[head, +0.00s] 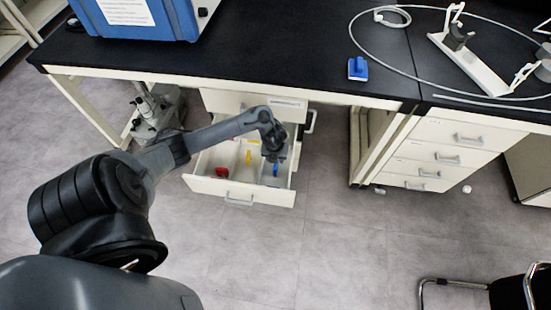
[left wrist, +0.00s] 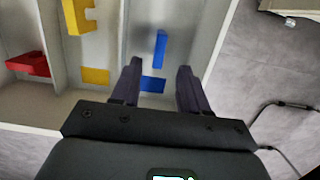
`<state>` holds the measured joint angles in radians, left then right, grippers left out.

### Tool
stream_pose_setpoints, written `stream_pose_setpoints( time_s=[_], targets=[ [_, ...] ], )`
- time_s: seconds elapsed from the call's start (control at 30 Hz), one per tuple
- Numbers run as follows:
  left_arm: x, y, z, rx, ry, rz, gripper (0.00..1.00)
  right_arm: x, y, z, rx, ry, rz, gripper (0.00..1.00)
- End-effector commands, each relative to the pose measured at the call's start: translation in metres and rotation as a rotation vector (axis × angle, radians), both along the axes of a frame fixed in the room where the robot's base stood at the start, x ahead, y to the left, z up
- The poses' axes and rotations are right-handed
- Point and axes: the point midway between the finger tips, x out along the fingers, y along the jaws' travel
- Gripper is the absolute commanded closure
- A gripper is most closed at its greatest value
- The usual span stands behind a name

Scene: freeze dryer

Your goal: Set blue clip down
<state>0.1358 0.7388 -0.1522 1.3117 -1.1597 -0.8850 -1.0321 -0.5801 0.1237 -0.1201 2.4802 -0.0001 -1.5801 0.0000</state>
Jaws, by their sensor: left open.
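My left gripper (head: 274,158) reaches down over the right compartment of the open drawer (head: 238,190). A flat blue patch (left wrist: 152,84) shows nearer, between the fingers. In the head view a bit of blue (head: 275,169) shows under the gripper; most of that compartment is hidden by it. My right gripper is in neither view.
A yellow clip (left wrist: 78,17) with a yellow patch (left wrist: 95,76) is in the middle compartment, a red piece (left wrist: 28,63) in the left. Dividers and drawer walls stand close to the gripper. A blue-and-white object (head: 357,68) and a looped hose lie on the black bench (head: 300,50).

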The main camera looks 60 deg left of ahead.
Motion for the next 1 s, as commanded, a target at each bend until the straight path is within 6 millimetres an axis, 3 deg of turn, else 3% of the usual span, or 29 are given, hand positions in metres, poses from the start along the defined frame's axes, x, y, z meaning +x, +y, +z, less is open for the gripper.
stream_pose_setpoints(
  time_s=[0.03,0.2,0.77,0.87,1.0],
  targets=[
    [0.000,-0.001,0.010,0.001,0.000,-0.001,0.56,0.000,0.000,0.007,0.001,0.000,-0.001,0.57],
    [-0.002,-0.002,0.023,0.000,0.000,-0.001,0.56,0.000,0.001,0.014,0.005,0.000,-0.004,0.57],
    [-0.003,-0.004,0.026,-0.001,-0.001,0.002,0.56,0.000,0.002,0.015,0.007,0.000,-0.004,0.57],
    [-0.002,-0.013,0.026,-0.004,-0.014,0.016,0.56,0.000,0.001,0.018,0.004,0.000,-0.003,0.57],
    [0.000,-0.054,0.030,-0.017,-0.085,0.113,0.56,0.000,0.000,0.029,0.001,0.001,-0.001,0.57]
  ],
)
